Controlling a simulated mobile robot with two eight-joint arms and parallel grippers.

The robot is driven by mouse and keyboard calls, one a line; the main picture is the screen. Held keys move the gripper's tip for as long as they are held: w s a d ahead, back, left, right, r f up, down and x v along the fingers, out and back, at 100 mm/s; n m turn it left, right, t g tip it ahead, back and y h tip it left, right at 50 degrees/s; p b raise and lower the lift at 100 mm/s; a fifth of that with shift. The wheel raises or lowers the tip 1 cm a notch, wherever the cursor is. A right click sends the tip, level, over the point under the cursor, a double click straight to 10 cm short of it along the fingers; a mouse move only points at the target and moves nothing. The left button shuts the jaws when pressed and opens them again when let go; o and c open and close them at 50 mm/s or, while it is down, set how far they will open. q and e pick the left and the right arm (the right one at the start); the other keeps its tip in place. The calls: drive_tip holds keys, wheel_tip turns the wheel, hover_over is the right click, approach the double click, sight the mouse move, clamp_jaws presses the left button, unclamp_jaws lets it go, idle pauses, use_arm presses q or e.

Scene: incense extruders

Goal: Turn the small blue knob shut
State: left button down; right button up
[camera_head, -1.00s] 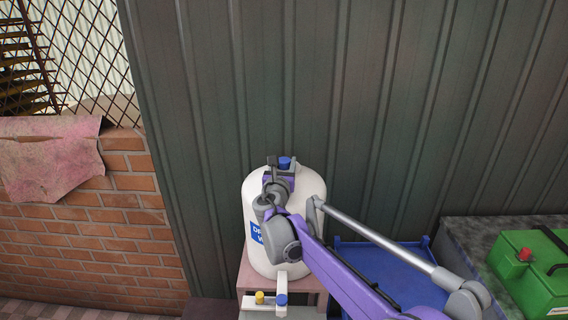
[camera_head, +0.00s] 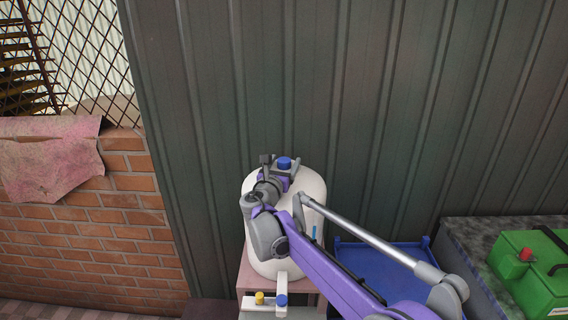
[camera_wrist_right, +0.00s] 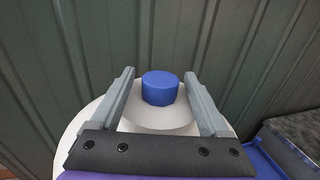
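A round blue knob (camera_head: 284,162) sits on top of a white drum (camera_head: 310,184). My right gripper (camera_head: 282,168) is at the drum's top, around this knob. In the right wrist view the two grey fingers (camera_wrist_right: 160,100) stand open, one on each side of the blue knob (camera_wrist_right: 160,88), with visible gaps to it. A second, smaller blue knob (camera_head: 281,300) is on a white tap at the drum's foot, beside a yellow knob (camera_head: 259,298). My right arm hides much of the drum's front. My left gripper is not in view.
The drum stands on a pinkish stand (camera_head: 245,278) close to a corrugated dark wall (camera_head: 400,110). A blue tray (camera_head: 385,257) lies to the right, then a green case (camera_head: 530,270) on a stone block. A brick wall (camera_head: 90,240) is at left.

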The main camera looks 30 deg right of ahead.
drive_tip(key=b+v, duration=0.1)
drive_tip(key=v, duration=1)
idle(0.6)
